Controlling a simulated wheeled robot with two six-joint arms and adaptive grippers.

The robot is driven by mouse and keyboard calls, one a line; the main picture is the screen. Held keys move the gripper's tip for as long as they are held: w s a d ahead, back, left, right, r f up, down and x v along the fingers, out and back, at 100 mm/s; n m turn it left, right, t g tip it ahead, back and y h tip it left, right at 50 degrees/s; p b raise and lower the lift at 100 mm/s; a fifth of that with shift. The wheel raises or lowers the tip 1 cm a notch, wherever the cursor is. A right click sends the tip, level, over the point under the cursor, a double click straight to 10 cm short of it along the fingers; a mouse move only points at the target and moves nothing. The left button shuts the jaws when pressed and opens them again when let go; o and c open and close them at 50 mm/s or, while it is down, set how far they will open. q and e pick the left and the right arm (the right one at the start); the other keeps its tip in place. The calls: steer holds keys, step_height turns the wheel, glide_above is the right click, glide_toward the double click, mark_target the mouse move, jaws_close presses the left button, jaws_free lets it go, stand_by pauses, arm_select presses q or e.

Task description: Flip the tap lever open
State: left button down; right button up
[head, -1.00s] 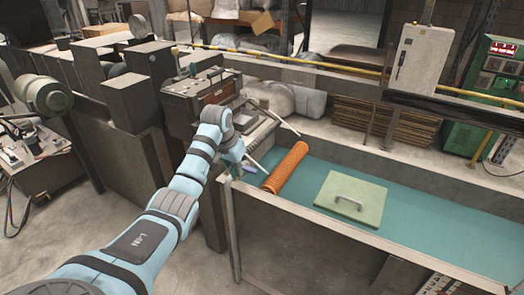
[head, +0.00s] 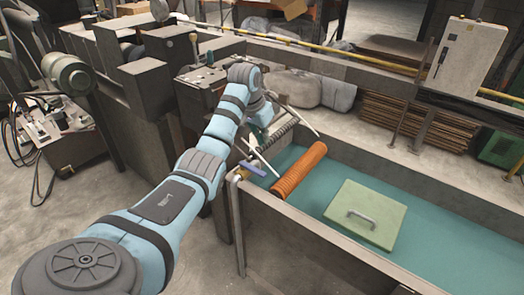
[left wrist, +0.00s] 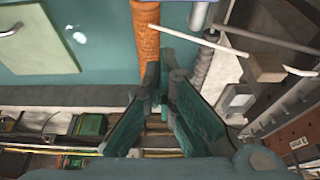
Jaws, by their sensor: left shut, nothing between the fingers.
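The tap lever (head: 252,169) is a small blue-violet handle at the near left corner of the trough, on a brass-coloured tap (head: 238,176). In the left wrist view the blue lever (left wrist: 198,14) shows at the top edge, cut off by the frame. My left gripper (head: 262,118) is over the left end of the trough, beyond the lever in the picture and apart from it. In the left wrist view its teal fingers (left wrist: 165,82) are shut with nothing between them. My right gripper is in neither view.
An orange mesh tube (head: 299,170) lies in the trough (head: 300,237) beside the lever. A green lid with a handle (head: 365,214) lies to its right. Pale rods (head: 298,120) stick out near the gripper. A dark machine (head: 205,90) stands behind the arm.

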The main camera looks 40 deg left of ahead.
mark_target(252, 171)
arm_select(q)
steer(key=w+x, duration=0.1)
steer(key=x, duration=1)
steer(key=s, duration=0.1)
steer(key=s+p, duration=0.2)
steer(key=s, duration=0.1)
steer(key=shift+s+r, duration=0.15)
steer(key=shift+r, duration=0.15)
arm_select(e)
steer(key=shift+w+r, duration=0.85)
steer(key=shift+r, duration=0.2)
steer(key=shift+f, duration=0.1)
